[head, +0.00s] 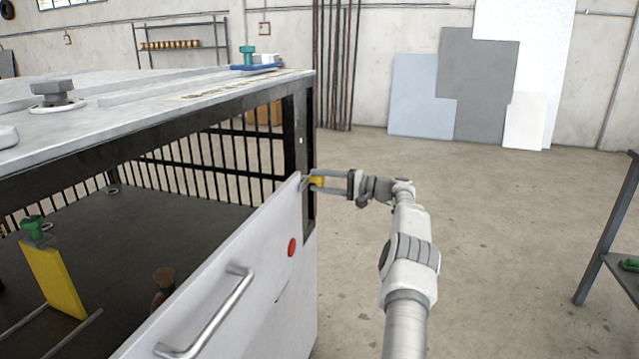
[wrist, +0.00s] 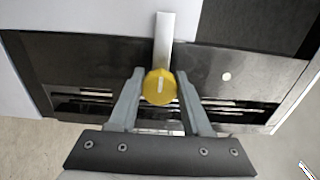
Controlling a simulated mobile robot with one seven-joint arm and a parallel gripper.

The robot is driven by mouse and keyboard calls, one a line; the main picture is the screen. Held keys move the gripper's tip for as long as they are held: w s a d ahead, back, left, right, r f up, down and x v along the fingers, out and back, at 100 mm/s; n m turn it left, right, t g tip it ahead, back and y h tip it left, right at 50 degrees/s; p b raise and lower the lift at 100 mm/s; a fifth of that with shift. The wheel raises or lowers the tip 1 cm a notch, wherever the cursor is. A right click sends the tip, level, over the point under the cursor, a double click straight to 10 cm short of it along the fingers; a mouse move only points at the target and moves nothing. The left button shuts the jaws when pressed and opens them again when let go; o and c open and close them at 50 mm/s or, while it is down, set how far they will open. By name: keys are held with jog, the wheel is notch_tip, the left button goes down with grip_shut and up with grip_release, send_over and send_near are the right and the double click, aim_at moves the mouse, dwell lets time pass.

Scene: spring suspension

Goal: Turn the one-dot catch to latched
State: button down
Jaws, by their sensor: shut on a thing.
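The catch has a round yellow knob (wrist: 160,87) with a short pale line on its face. A pale metal bar (wrist: 164,40) runs from it over the white panel edge in the wrist view. In the head view the yellow knob (head: 317,181) is at the upper far corner of the panel, against the dark corner post (head: 300,150). My gripper (head: 312,181) reaches in from the right and is shut on the knob, one finger on each side in the wrist view (wrist: 160,75). A single pale dot (wrist: 226,76) shows on the dark post beside the knob.
The white front panel (head: 255,240) carries a metal handle (head: 210,310) and a red disc (head: 292,248). It leans outward from the dark frame. A yellow plate (head: 54,275) with a green knob stands inside the bench.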

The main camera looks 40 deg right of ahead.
dwell(0.4)
jog(key=shift+c, duration=1.7)
grip_release()
